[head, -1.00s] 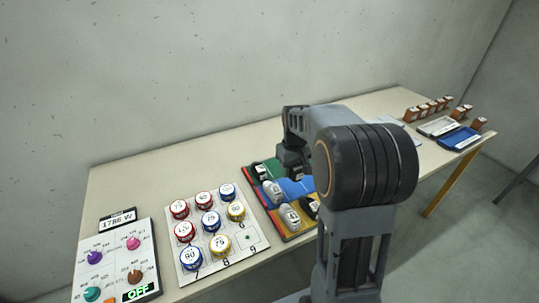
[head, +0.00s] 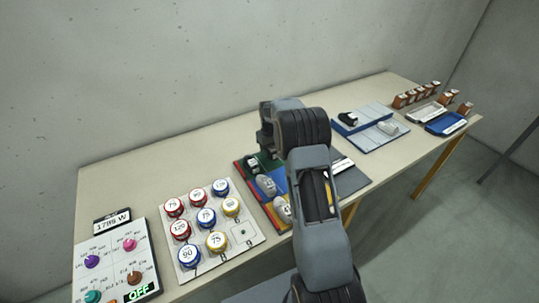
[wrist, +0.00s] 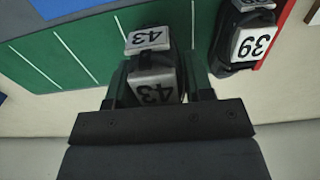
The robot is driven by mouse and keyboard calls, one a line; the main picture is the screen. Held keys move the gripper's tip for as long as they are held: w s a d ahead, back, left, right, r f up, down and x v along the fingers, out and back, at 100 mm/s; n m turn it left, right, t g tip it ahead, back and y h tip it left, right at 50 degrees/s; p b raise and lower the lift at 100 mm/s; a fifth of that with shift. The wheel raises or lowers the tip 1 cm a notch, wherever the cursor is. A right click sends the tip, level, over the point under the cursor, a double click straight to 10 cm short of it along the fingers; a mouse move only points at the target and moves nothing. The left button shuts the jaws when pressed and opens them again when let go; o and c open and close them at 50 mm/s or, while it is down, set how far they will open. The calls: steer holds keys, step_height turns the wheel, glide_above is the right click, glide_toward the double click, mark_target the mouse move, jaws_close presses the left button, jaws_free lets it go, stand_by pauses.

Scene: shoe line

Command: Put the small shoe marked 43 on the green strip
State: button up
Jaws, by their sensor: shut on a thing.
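My gripper (wrist: 158,72) is shut on a small dark shoe marked 43 (wrist: 155,88) in the wrist view, with two light labels reading 43. The green strip (wrist: 85,45) with thin white lines lies beneath the shoe. I cannot tell whether the shoe touches it. A black shoe marked 39 (wrist: 240,40) is on the strip to the right, apart from the held one. In the head view the green strip (head: 239,164) is the back band of a coloured board, and my arm hides the held shoe.
Grey shoes (head: 266,185) stand on the board's other bands. A white board with several numbered discs (head: 206,217) and a knob panel (head: 118,262) are at left.

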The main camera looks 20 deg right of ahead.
steer(key=shift+w+f, duration=0.35)
steer(key=shift+f, duration=0.2)
steer(key=shift+f+p, duration=0.55)
steer(key=shift+f, duration=0.9)
steer(key=shift+f, duration=0.15)
steer(key=o, duration=0.9)
